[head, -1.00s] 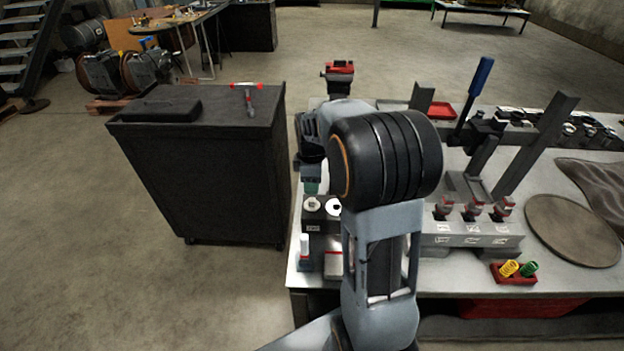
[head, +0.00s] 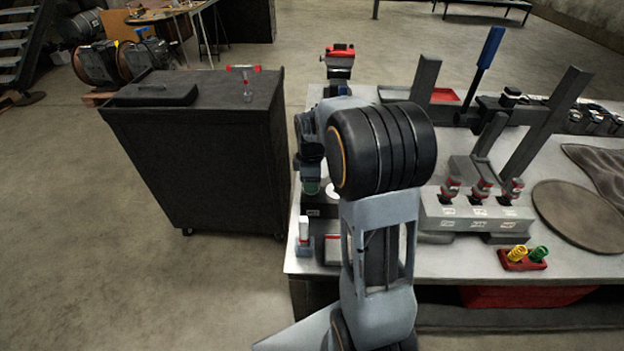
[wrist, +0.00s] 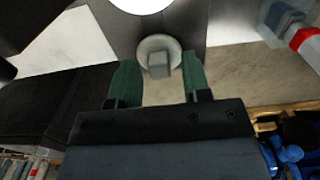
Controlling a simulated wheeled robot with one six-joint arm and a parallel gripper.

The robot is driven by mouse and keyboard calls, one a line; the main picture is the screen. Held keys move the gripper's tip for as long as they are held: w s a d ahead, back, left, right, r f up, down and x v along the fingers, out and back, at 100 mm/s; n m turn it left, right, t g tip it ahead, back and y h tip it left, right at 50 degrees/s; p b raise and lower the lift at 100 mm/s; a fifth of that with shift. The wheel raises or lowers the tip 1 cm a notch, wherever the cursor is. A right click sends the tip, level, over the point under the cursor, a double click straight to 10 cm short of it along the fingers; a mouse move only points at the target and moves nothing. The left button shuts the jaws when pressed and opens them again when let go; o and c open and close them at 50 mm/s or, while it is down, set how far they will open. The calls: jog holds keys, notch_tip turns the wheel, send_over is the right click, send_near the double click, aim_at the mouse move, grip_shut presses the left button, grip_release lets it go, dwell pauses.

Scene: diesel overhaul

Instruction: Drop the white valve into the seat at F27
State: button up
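My gripper (wrist: 161,82) is open, its two green fingers spread with a gap between them. Between the fingertips in the wrist view is a pale round disc with a square stub (wrist: 160,62), apparently a valve; the fingers do not visibly grip it. A second, whiter disc (wrist: 142,4) is cut off at the top edge. In the head view my gripper (head: 311,187) is low over a dark block (head: 318,211), and one white disc (head: 334,190) shows beside it, partly behind my arm. I cannot read any F27 label or identify that seat.
A grey fixture (head: 475,218) with several red-topped pieces stands to the right; its labels are unreadable. A white-and-red upright piece (head: 304,230) stands near the bench's front left. A red tray of springs (head: 522,260) lies right. A dark cabinet (head: 200,150) stands left of the bench.

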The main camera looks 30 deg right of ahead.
grip_shut()
jog(key=shift+r, duration=0.1)
jog(key=shift+r+p, duration=2.35)
jog(key=shift+r, duration=0.6)
jog(key=shift+d, duration=0.1)
